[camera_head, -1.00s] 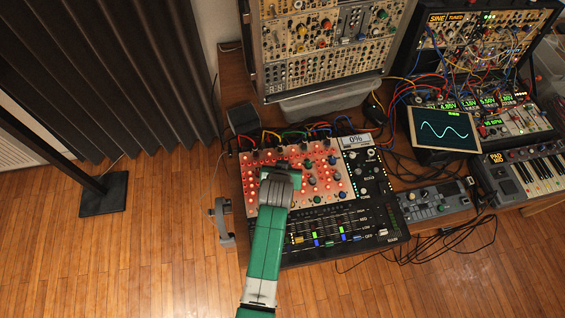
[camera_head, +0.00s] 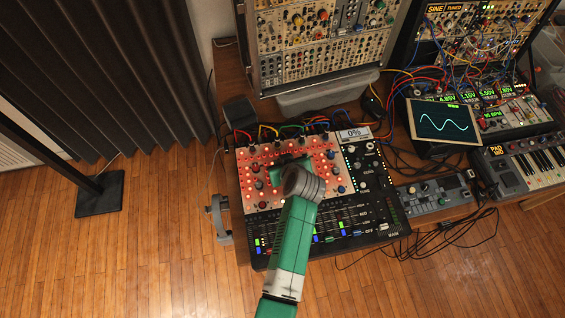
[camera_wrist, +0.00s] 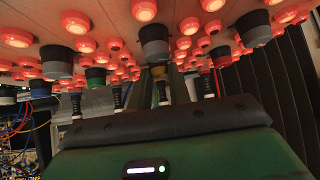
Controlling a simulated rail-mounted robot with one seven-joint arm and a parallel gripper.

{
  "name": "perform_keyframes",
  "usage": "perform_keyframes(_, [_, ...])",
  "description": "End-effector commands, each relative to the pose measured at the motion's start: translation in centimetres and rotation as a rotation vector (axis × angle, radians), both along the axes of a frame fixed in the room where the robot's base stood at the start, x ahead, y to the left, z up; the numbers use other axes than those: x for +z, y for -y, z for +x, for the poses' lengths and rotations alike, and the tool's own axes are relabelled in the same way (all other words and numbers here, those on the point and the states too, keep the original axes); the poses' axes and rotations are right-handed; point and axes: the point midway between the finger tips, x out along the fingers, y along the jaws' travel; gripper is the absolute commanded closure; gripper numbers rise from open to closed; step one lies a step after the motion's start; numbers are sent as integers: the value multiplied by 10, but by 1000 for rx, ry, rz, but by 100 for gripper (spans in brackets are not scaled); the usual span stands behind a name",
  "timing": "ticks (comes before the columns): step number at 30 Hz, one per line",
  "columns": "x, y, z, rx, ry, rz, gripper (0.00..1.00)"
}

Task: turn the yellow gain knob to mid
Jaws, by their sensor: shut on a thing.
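The mixer panel (camera_head: 250,205) has a salmon-coloured section with several knobs and glowing red buttons. Its small screen (camera_head: 354,133) reads 0%. My gripper (camera_wrist: 162,82) reaches down to this section, and its green hand (camera_head: 288,172) covers part of it in the head view. In the wrist view the yellow knob (camera_wrist: 162,93) shows between my fingers, which are shut on it. The fingertips and the yellow knob are hidden in the head view. I cannot see the knob's pointer.
Dark-grey knobs (camera_wrist: 155,47), a green knob (camera_wrist: 95,76) and a red knob (camera_wrist: 220,60) stand close around my fingers. Coloured cables (camera_head: 290,129) run behind the panel. A grey clamp-like stand (camera_head: 220,215) is left of it, and a small device (camera_head: 436,196) is right.

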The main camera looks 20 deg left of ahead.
Motion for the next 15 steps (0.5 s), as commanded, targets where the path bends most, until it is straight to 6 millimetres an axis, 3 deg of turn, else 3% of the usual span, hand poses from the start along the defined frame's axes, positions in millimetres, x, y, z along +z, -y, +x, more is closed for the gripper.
perform_keyframes(8, [-1,0,-1,-1,-2,-1,100])
perform_keyframes(9, [-1,0,-1,-1,-3,-1,77])
perform_keyframes(12, [-1,0,-1,-1,-2,-1,59])
perform_keyframes(15, [-1,0,0,-1,-2,-1,59])
